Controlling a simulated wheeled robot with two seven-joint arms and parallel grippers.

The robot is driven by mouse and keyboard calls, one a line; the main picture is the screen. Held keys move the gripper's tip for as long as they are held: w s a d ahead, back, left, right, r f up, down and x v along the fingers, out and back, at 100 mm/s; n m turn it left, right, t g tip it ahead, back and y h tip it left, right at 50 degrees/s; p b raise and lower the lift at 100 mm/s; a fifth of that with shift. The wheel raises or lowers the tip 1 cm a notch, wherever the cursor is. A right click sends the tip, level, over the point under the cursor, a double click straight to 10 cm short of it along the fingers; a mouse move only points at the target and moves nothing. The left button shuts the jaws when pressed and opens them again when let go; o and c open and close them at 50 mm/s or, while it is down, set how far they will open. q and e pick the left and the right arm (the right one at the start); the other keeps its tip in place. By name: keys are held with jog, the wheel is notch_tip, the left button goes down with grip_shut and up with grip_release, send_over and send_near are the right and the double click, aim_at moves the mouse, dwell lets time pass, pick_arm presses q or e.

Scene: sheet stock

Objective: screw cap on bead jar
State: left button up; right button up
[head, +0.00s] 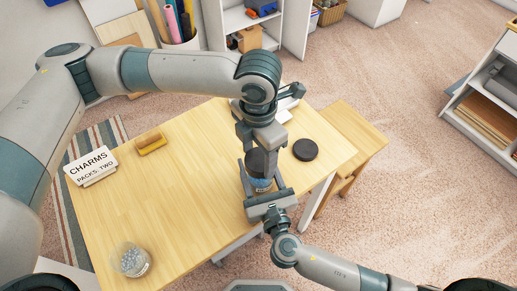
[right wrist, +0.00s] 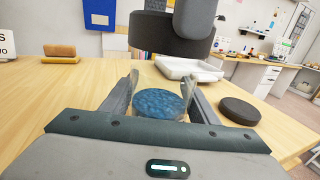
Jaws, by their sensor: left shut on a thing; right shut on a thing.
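A clear jar of blue beads (head: 261,185) stands upright near the table's right side, and its round blue bead surface shows in the right wrist view (right wrist: 160,102). My right gripper (head: 262,180) is shut on this jar, one finger on each side; the fingers also show in the right wrist view (right wrist: 160,92). My left gripper (head: 260,147) is shut on a dark round cap (head: 258,163), held above the jar. In the right wrist view the cap (right wrist: 165,32) hangs apart from the open jar top, with a visible gap. The left fingertips are partly hidden.
Another black cap (head: 305,149) lies flat to the right. A second jar of greyish beads (head: 130,261) stands at the front left. A charms sign (head: 91,164), a wooden-and-yellow block (head: 151,143) and a white tray (right wrist: 188,68) are also on the table (head: 185,195). Its middle left is clear.

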aim_at(258, 159)
pick_arm(q)
jog(key=shift+f, duration=0.1)
dwell(0.6)
jog(key=shift+f, duration=0.85)
jog(key=shift+f, duration=0.55)
dwell(0.4)
jog(key=m, duration=0.3)
jog(key=shift+w+m, duration=0.1)
jog(key=shift+m, duration=0.2)
jog(key=m, duration=0.3)
jog(key=o, duration=1)
jog(key=shift+r, duration=0.1)
